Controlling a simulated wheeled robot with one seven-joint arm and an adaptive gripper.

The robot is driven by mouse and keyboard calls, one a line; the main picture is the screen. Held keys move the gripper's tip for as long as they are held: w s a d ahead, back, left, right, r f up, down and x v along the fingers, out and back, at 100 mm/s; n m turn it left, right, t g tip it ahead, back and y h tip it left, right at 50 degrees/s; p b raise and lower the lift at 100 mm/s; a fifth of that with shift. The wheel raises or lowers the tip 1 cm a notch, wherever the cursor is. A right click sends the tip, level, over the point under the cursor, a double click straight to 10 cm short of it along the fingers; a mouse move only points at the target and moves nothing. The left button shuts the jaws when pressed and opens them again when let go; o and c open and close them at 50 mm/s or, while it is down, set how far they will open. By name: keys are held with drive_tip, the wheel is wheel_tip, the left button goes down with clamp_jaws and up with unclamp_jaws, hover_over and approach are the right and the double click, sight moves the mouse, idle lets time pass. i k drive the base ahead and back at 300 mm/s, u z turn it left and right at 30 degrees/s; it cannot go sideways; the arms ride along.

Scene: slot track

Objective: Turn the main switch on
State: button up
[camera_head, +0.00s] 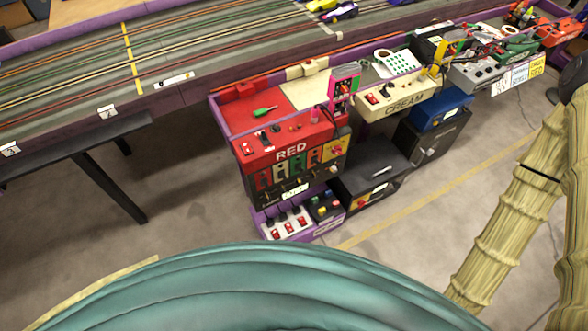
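I cannot tell for certain which control is the main switch, as no label for it is readable. The candidates are around the red control station (285,150) marked "RED". A white strip (287,222) with red switches sits at its foot, and a small red and yellow control (362,203) is on a low black box beside it. A box with coloured buttons (325,205) stands between them. My gripper is not in view.
A slot track (60,85) runs across the top left, with toy cars (335,10) on it. A cream station (400,100) stands right of the red one. A teal cushion-like surface (240,290) and bamboo-like poles (500,220) fill the foreground.

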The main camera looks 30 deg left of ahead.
sight(337, 149)
drive_tip(key=u, duration=2.2)
drive_tip(key=k, duration=0.4)
drive_tip(key=z, duration=2.15)
